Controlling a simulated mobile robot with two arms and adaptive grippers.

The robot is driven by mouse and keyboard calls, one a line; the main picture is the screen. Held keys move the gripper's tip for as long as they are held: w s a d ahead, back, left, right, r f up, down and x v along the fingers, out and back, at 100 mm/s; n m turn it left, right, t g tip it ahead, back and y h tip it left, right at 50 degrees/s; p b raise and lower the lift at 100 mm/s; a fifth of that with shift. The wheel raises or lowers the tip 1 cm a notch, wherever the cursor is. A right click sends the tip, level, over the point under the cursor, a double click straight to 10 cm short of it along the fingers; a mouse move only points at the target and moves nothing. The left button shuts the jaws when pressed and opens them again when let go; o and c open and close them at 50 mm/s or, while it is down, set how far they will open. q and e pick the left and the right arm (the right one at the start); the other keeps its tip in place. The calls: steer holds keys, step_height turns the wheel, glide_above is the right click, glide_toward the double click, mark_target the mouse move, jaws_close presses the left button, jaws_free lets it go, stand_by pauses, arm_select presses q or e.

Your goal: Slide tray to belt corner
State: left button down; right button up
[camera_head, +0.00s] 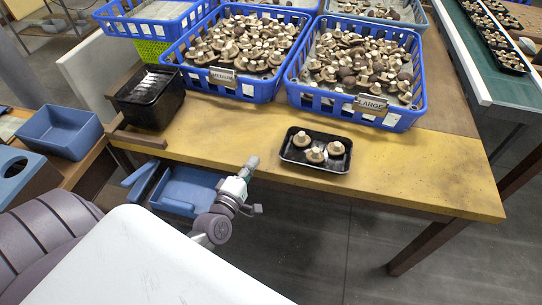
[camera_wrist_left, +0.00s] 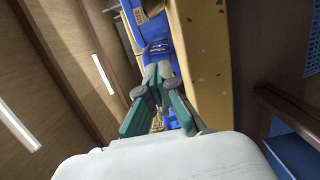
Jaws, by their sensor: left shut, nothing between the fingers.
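A small black tray (camera_head: 313,167) with three mushrooms lies on the yellow table near its front edge in the head view. My right gripper does not show in either view.
Two blue crates of mushrooms (camera_head: 247,92) (camera_head: 391,120) stand behind the tray, one labelled LARGE. A stack of black trays (camera_head: 150,100) stands at the table's left end. The yellow table (camera_head: 420,165) is bare right of the tray. Blue bins (camera_head: 60,133) are at left.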

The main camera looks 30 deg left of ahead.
mark_target(272, 164)
arm_select(q)
steer(key=w, duration=0.4)
steer(key=shift+a+r, duration=0.1)
steer(key=shift+a, duration=0.05)
steer(key=d, duration=0.2)
steer(key=shift+w+d+p, duration=0.2)
steer(key=shift+d+p, duration=0.1)
steer(key=shift+p, duration=0.1)
steer(key=shift+w+d, duration=0.15)
steer(key=shift+d, duration=0.45)
steer(key=shift+d, duration=0.1)
